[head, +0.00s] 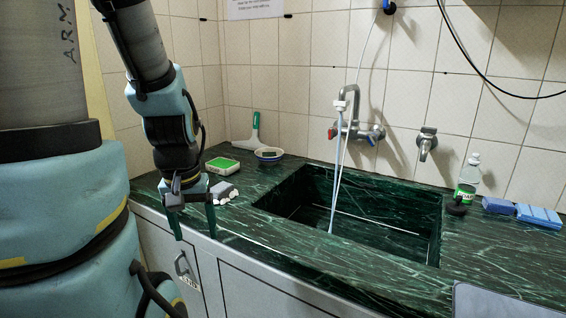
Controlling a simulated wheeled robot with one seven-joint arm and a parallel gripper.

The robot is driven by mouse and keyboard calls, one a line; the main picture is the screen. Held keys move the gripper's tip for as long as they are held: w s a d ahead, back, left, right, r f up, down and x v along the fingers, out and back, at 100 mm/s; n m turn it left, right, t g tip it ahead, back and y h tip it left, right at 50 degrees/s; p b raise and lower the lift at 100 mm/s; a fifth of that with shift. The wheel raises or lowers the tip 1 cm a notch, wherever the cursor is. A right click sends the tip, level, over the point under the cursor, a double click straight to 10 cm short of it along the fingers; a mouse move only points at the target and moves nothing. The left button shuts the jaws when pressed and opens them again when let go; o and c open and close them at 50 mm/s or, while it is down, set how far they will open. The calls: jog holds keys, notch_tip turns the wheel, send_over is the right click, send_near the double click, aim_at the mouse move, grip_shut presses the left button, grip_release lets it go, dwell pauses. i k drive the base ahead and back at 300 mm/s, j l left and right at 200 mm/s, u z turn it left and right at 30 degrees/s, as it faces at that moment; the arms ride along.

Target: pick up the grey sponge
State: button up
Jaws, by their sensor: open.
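A small grey block with whitish patches, which looks like the grey sponge (224,191), lies on the green marble counter (345,268) left of the sink. My gripper (193,236) points down, open, with its two dark green fingers apart and nothing seen between them. In the picture it is just left of and below the grey sponge, in front of the counter's front edge. The right finger appears close to the sponge, but I cannot tell the gap in depth.
A green-topped box (222,165), a round dish (269,153) and a white tool with a green handle (250,136) stand behind the sponge. The sink (400,232) opens to the right. A bottle (467,182) and blue blocks (539,215) are at far right.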

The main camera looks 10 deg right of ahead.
aim_at(224, 190)
jog(key=i+j, duration=0.3)
jog(key=j, duration=0.15)
jog(key=i+j, duration=0.65)
jog(key=j, duration=0.2)
